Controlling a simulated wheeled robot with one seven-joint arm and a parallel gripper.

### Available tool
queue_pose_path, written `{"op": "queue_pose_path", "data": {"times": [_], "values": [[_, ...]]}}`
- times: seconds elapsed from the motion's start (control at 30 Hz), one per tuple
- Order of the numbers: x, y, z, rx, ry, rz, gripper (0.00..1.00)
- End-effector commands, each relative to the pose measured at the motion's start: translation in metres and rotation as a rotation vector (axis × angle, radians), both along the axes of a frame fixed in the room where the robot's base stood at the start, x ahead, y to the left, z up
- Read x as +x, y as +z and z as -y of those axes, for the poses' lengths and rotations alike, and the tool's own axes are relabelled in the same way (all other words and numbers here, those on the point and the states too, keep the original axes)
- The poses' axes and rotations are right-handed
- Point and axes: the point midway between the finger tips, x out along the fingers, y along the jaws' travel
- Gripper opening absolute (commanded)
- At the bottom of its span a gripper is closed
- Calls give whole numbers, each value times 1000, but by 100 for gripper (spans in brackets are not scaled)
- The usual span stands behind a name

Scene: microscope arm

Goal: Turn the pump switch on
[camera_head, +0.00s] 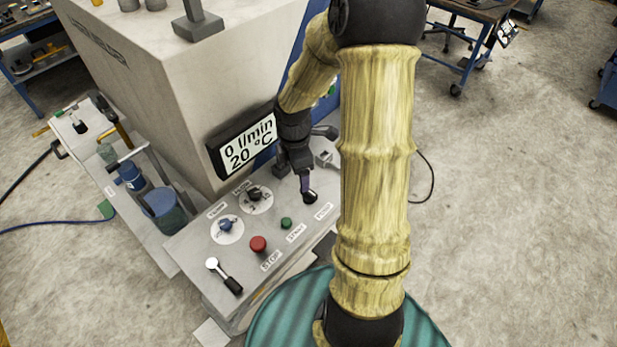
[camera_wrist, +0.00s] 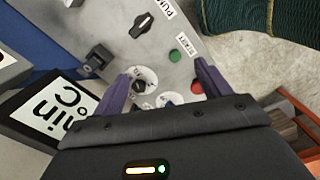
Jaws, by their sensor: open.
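The pump switch (camera_head: 310,196) is a black rotary knob on the pale control panel (camera_head: 190,248), beside its PUMP label. In the wrist view the pump switch (camera_wrist: 143,24) shows whole, beyond my fingertips toward the picture's top, with its knob lying diagonally. My gripper (camera_head: 305,184) points down at the panel, close to the switch in the head view. In the wrist view its purple fingers (camera_wrist: 162,70) are spread with nothing between them. I cannot tell from these views whether a finger touches the panel. The display (camera_head: 243,147) reads 0 l/min and 20 °C.
Near the switch are a green START button (camera_head: 286,222), a red STOP button (camera_head: 258,243), a black FLOW knob (camera_head: 253,193) and a blue temperature knob (camera_head: 226,224). A lever (camera_head: 224,276) sits at the panel's near left. The machine housing (camera_head: 165,100) rises behind.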

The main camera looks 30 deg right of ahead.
Motion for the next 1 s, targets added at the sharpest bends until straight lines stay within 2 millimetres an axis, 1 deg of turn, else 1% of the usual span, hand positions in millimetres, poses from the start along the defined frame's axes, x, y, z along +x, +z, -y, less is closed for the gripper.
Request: {"op": "queue_pose_path", "data": {"times": [0.03,0.1,0.2,0.3,0.4,0.67,0.77,0.87,1.0], "values": [[7,13,11,11,94,-13,76],[15,16,24,21,233,-20,76],[24,18,37,33,381,-22,76],[29,18,45,37,464,-21,76],[30,16,46,37,493,-20,76],[30,15,46,36,491,-20,76],[30,11,46,38,491,-21,76],[30,3,46,38,491,-22,76],[29,-17,45,39,492,-24,76]]}}
